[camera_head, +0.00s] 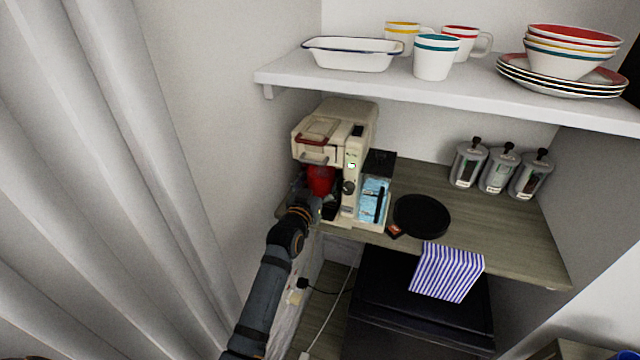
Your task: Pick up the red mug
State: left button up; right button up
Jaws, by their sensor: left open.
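The red mug (320,179) stands in the bay of a cream coffee machine (361,152), under its head. My left arm comes up from the bottom, and my left gripper (314,200) is at the front of the bay, right at the mug. The gripper is open. It covers the mug's lower part, and I cannot tell whether its fingers touch the mug. My right gripper is not in view.
The coffee machine stands on a wooden counter (480,222) below a white shelf (470,92) with cups and bowls. Several canisters (497,170) stand farther right. A striped cloth (447,272) hangs over the counter's front edge.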

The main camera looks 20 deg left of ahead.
aim_at(319, 170)
pick_arm(q)
jog(key=shift+s+r, duration=0.1)
jog(key=shift+s, duration=0.05)
jog(key=shift+c, duration=1.4)
jog(key=c, duration=1)
jog(key=shift+c, duration=0.5)
jog(key=shift+r, duration=0.25)
notch_tip(319, 170, up, 3)
jog(key=shift+r, duration=0.2)
jog(key=s+b, duration=0.2)
jog(key=s, duration=1.6)
jog(key=shift+a+f, duration=0.2)
jog(key=shift+a, duration=0.2)
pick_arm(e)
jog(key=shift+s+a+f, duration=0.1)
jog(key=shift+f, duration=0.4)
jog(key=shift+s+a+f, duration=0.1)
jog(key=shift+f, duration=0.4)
